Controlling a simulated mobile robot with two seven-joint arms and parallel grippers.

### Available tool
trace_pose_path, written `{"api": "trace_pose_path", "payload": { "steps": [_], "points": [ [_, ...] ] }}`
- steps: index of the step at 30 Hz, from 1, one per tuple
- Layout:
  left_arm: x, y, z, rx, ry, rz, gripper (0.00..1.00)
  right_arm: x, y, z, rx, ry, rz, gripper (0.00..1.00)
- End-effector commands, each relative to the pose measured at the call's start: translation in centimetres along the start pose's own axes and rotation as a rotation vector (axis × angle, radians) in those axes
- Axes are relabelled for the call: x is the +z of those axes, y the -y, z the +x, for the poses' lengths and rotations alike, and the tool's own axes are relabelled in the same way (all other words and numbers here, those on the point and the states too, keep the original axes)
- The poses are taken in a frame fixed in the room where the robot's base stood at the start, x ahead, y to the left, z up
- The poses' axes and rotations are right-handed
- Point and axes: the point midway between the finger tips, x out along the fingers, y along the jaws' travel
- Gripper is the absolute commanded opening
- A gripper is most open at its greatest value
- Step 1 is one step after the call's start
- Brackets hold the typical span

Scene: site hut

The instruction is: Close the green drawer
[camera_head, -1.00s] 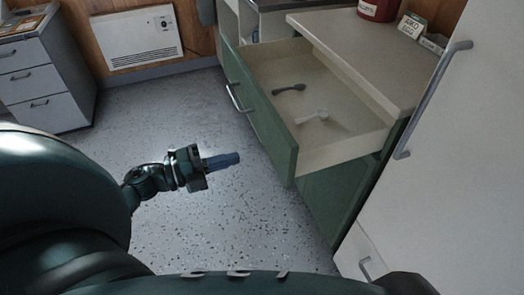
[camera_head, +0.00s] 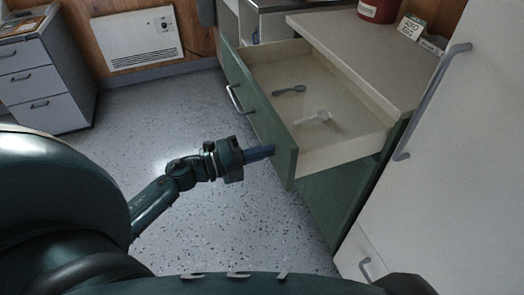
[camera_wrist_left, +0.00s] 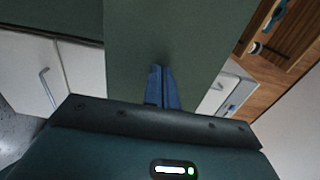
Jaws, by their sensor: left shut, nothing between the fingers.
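The green drawer (camera_head: 262,112) stands open at the counter, with its pale inside showing. A bar handle (camera_head: 235,98) sits on its green front. A dark spoon-like utensil (camera_head: 289,89) and a white utensil (camera_head: 314,117) lie inside it. My left gripper (camera_head: 272,150) is shut and empty, its blue fingertips at the drawer front, near the end nearer me and below the handle's right. In the left wrist view, the blue fingers (camera_wrist_left: 162,85) point at the green front panel (camera_wrist_left: 175,35) and appear to touch it. My right gripper is not in view.
The beige countertop (camera_head: 350,45) carries a red container (camera_head: 379,10) and a small sign (camera_head: 411,26). A white tall cabinet (camera_head: 450,160) with a long handle stands at right. Grey drawers (camera_head: 40,80) and a wall heater (camera_head: 137,38) are at the back left. The speckled floor between is clear.

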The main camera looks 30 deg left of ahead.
Motion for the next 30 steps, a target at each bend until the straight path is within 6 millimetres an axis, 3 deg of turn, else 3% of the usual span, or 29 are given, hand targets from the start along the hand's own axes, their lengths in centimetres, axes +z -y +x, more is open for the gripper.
{"api": "trace_pose_path", "payload": {
  "steps": [5,11,24,30],
  "points": [
    [0.0,0.1,1.3,-0.002,-0.001,0.001,0.00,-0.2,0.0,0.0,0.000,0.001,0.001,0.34],
    [0.0,0.3,5.0,-0.004,-0.002,0.001,0.00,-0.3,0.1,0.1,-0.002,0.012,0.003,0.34],
    [0.0,0.0,17.1,-0.003,-0.001,0.002,0.00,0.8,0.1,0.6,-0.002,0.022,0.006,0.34],
    [0.0,-0.1,21.8,-0.002,-0.001,0.003,0.00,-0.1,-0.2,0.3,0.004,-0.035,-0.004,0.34]
  ]
}}
